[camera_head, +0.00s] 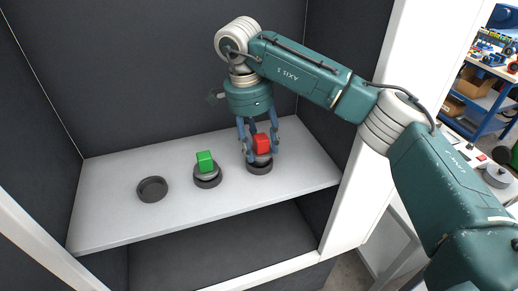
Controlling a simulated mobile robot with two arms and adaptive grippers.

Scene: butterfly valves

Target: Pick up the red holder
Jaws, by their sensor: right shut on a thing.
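The red holder (262,143) is a small red block on a round metal piece, at the right of the grey shelf. A dark ring (260,168) sits under it; I cannot tell whether the two touch. My right gripper (262,152) points down from above with its blue-grey fingers on both sides of the holder, shut on it. The fingers hide part of the holder. My left gripper is not in view.
A green block (205,161) on a round piece sits in a dark ring (208,181) mid-shelf. An empty dark ring (152,189) lies to the left. The shelf (110,215) has dark walls behind and beside it, and a white frame post (375,170) on the right.

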